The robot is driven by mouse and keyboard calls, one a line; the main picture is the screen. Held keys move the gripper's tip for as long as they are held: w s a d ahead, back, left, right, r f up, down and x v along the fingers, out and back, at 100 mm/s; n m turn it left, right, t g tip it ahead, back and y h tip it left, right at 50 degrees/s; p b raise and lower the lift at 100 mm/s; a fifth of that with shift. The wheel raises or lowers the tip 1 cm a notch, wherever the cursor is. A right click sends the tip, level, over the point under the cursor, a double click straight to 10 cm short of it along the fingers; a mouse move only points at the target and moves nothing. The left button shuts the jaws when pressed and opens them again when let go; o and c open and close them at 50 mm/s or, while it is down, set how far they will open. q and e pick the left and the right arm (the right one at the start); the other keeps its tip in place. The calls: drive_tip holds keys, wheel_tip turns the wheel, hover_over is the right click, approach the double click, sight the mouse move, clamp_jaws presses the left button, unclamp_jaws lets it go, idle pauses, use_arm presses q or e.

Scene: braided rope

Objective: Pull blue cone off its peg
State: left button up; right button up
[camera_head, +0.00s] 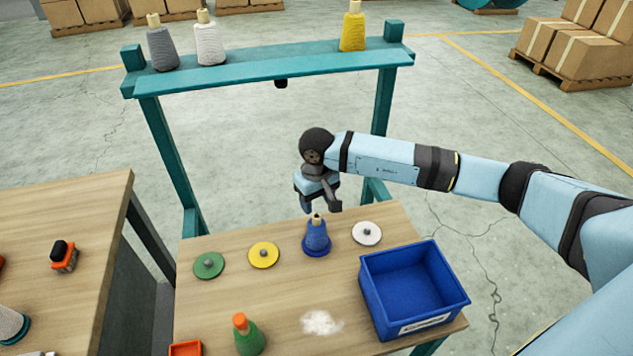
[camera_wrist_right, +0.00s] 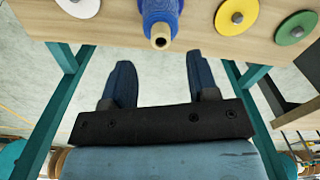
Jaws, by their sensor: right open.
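The blue cone (camera_head: 317,238) stands upright on its blue base on the wooden table, between the yellow and white discs. Its tan tip (camera_head: 317,219) points up. My right gripper (camera_head: 322,205) is open just above and behind the cone, its fingers apart and empty. In the right wrist view the blue cone (camera_wrist_right: 161,18) shows at the top, beyond the spread fingertips (camera_wrist_right: 158,68) and not between them. The peg under the cone is hidden. My left gripper is not in view.
Green (camera_head: 209,265), yellow (camera_head: 263,255) and white (camera_head: 367,233) discs with short pegs flank the cone. A blue bin (camera_head: 413,289) stands at right, a green cone (camera_head: 248,336) in front. A teal rack (camera_head: 270,68) holding several cones rises behind. White fluff (camera_head: 322,322) lies in front.

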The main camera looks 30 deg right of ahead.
sight(317, 216)
drive_tip(key=shift+f+p, duration=0.4)
drive_tip(key=shift+f, duration=2.8)
drive_tip(key=shift+r, duration=0.1)
clamp_jaws()
